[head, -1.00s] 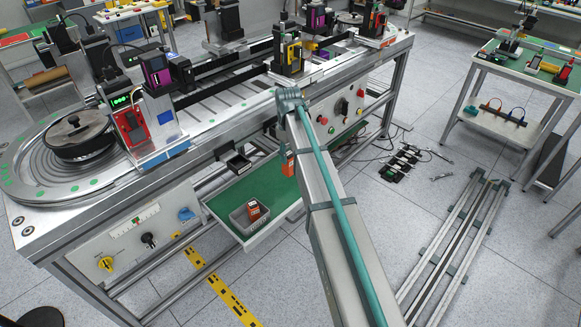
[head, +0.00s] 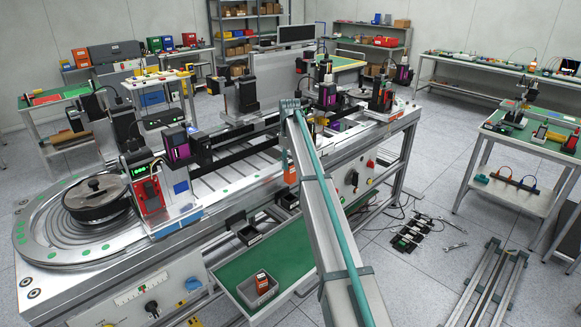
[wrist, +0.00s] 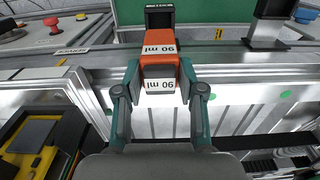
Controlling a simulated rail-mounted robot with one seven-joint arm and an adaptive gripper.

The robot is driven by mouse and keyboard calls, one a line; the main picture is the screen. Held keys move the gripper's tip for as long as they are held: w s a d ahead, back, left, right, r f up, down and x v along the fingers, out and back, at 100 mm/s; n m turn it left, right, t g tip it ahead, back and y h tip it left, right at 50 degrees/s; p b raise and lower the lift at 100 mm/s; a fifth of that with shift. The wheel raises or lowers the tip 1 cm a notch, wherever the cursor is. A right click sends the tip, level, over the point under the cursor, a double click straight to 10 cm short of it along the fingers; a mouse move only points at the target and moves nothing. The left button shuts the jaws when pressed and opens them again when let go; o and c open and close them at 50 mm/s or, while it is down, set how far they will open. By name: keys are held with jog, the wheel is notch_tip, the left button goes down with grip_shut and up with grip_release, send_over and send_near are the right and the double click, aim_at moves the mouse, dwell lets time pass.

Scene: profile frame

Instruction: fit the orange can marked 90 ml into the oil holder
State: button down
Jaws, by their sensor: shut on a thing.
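The orange can (wrist: 160,62) has white labels reading 90 ml, upside down in the wrist view. My gripper (wrist: 160,85) is shut on it, one finger on each side. In the head view the can (head: 291,172) hangs beside my arm, in front of the machine frame; the fingers are hidden there. A black open box (head: 250,235), which looks like a holder, sits on the frame's front above the green tray. A second black box (head: 288,200) sits further right. In the wrist view a black holder-like part (wrist: 160,18) lies just beyond the can; I cannot tell whether they touch.
A grey bin (head: 246,293) holding another orange can (head: 264,282) stands on the green tray (head: 285,255). The machine's silver rail crosses behind the can.

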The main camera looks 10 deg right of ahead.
aim_at(290, 183)
dwell(0.4)
jog(key=shift+f+b, duration=0.4)
jog(key=shift+f, duration=3)
jog(key=shift+p, duration=0.5)
jog(key=shift+f+b, duration=0.5)
jog(key=shift+f, duration=1.5)
jog(key=shift+r+p, duration=0.3)
jog(key=shift+p, duration=0.2)
dwell(1.2)
